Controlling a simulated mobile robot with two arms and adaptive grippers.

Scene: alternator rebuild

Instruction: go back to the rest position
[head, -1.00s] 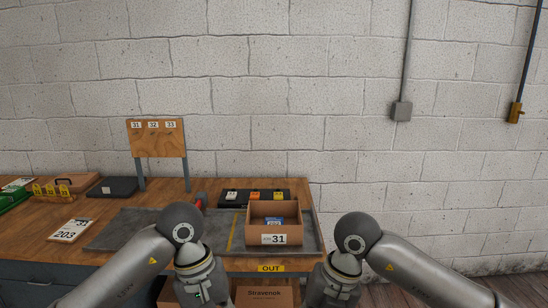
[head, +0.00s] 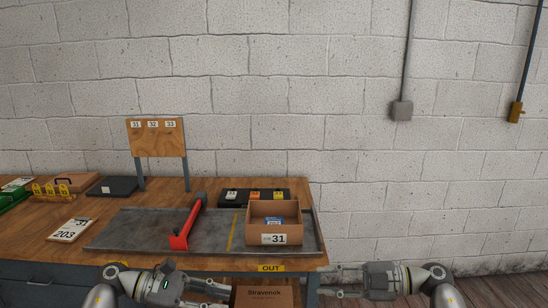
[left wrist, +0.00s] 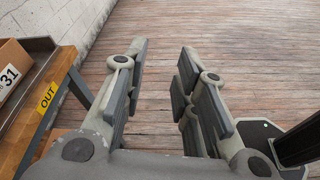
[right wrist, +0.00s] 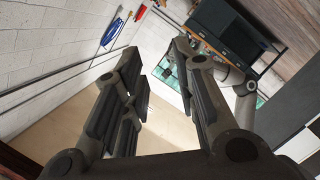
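My right gripper (head: 326,281) is low in the head view, in front of the bench's right corner, with its fingers pointing left. It is open and empty, as the right wrist view (right wrist: 155,60) shows. My left gripper (head: 222,297) is low in front of the bench edge, its fingers pointing right. It is open and empty, with only floor between its fingers in the left wrist view (left wrist: 163,65). The two grippers face each other and are apart.
The wooden bench (head: 140,255) carries a grey tray (head: 140,232), a red-handled tool (head: 187,226), a cardboard box marked 31 (head: 288,239) and a black holder (head: 233,200). A Stravenok carton (head: 264,297) sits below. Floor right of the bench is clear.

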